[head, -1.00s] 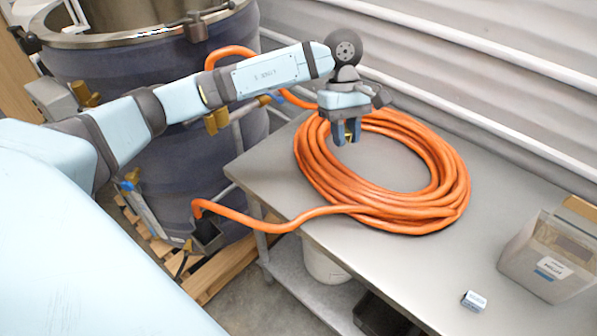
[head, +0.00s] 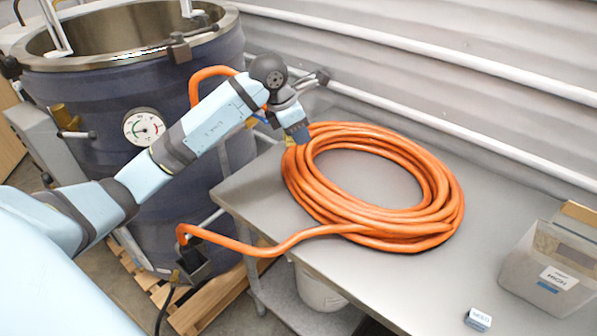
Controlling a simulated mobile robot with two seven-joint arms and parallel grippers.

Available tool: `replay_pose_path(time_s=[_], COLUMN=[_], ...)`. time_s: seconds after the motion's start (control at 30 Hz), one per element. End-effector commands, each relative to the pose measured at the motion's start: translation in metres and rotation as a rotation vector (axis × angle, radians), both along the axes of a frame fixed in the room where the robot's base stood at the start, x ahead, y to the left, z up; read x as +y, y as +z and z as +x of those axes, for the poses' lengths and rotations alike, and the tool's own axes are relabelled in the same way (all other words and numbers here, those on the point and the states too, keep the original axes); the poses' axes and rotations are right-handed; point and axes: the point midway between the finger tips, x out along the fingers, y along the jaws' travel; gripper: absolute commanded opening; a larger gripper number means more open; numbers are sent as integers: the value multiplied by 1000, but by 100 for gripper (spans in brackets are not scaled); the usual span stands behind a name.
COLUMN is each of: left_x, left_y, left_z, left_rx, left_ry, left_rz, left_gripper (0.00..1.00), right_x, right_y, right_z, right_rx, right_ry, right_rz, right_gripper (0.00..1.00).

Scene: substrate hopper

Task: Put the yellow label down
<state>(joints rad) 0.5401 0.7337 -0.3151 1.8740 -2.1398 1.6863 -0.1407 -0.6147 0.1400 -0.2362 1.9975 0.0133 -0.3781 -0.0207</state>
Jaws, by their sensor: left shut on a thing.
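My right gripper is not in view.
The orange hose (head: 440,222) lies coiled on the metal table (head: 375,175), with one end running left toward the large vat (head: 80,110). Bare table lies between.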

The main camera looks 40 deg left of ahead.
Motion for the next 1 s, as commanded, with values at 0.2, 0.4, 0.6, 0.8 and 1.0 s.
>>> replay_pose_path(time_s=[0.2,0.4,0.6,0.8,1.0], left_x=[0,0,-1,0,0], left_y=[-53,-73,-94,-116,-116], left_z=[-1,0,-1,0,0], left_rx=[5,1,4,1,1], left_ry=[0,-1,-2,-1,-2], left_rz=[-2,0,-2,0,0], left_gripper=[2,2,2,2,2], right_x=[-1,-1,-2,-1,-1], right_y=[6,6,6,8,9], right_z=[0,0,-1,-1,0], right_rx=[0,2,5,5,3], right_ry=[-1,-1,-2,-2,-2], right_rz=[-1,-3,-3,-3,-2], right_gripper=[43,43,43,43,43])
